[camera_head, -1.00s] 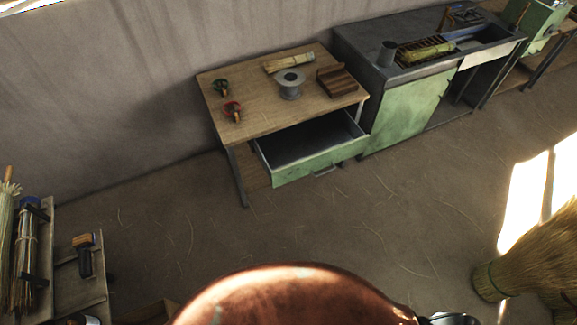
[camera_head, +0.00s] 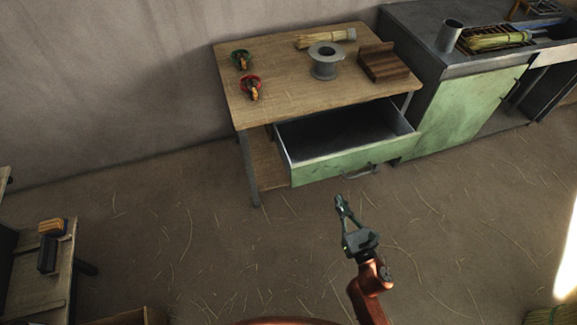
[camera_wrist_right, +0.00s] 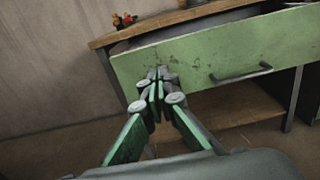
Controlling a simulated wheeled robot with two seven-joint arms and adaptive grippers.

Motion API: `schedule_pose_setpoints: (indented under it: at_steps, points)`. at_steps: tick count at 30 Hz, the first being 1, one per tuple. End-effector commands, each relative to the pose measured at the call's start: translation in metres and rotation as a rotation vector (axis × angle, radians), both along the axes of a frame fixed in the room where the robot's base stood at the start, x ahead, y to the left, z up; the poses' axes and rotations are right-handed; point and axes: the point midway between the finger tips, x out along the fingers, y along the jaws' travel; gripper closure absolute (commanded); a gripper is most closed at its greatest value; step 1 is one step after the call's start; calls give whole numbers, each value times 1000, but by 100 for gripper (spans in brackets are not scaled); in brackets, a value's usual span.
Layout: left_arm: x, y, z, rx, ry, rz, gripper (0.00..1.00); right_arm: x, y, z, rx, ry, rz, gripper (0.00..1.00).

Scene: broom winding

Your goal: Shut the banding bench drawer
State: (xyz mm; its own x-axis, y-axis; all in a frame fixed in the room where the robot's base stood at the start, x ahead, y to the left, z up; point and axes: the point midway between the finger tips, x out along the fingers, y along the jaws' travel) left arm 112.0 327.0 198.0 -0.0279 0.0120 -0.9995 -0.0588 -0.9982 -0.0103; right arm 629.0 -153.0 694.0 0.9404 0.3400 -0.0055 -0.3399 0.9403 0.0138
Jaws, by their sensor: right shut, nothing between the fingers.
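The banding bench (camera_head: 285,55) is a wooden-topped table against the wall. Its green-fronted drawer (camera_head: 330,167) is pulled out, and its dark inside shows empty in the head view. The drawer's dark handle (camera_head: 358,172) is on the front, right of the middle. My right gripper (camera_head: 340,203) is shut and empty, in front of the drawer and a little below its front in the head view. In the right wrist view the shut fingertips (camera_wrist_right: 157,80) overlap the green drawer front (camera_wrist_right: 210,55), left of the handle (camera_wrist_right: 240,74). I cannot tell whether they touch it. My left gripper is out of view.
On the bench top are a grey spool (camera_head: 326,62), a brown wooden block (camera_head: 383,62), a straw bundle (camera_head: 322,38) and two small coloured tools. A green-doored workbench (camera_head: 465,115) stands to the right. A low table (camera_head: 35,270) is at lower left. The floor before the drawer is clear.

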Motion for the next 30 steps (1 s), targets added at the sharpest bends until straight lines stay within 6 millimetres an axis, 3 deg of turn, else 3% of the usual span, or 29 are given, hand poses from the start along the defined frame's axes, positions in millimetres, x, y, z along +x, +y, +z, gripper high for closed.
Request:
schedule_pose_setpoints:
  at_steps: [8, 18, 30]
  points:
    - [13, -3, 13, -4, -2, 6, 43, 34, 14, 3, -13, -14, 4, 100]
    - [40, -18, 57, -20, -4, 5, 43, 98, 37, 0, -11, -9, 3, 100]
    - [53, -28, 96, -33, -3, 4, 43, 129, 48, 2, -11, -8, 2, 100]
